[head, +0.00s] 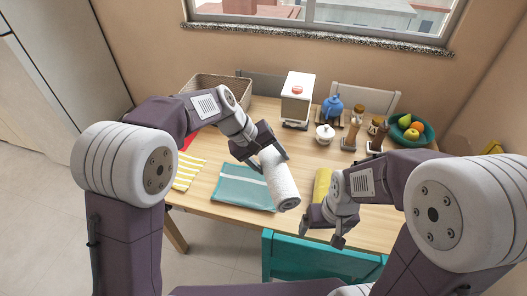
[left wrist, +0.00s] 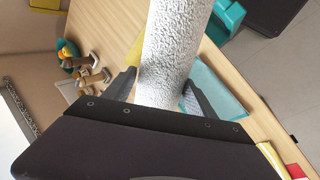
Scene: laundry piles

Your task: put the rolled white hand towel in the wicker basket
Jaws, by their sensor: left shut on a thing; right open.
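The rolled white hand towel (head: 279,180) is held in my left gripper (head: 265,160), above the teal folded cloth on the table. In the left wrist view the white towel (left wrist: 176,50) stands between the two fingers (left wrist: 162,90), which are shut on it. The wicker basket (head: 208,84) is at the back left of the table, partly hidden behind my left arm. The inside of the basket is mostly out of sight. My right gripper (head: 321,228) is open and empty near the table's front edge, beside a yellow cloth.
A teal cloth (head: 240,188), a yellow-striped cloth (head: 188,172) and a yellow roll (head: 322,184) lie on the table (head: 310,165). A white dispenser (head: 297,98), a blue teapot (head: 332,106), shakers and a fruit bowl (head: 424,137) stand at the back. A teal chair (head: 318,256) is in front.

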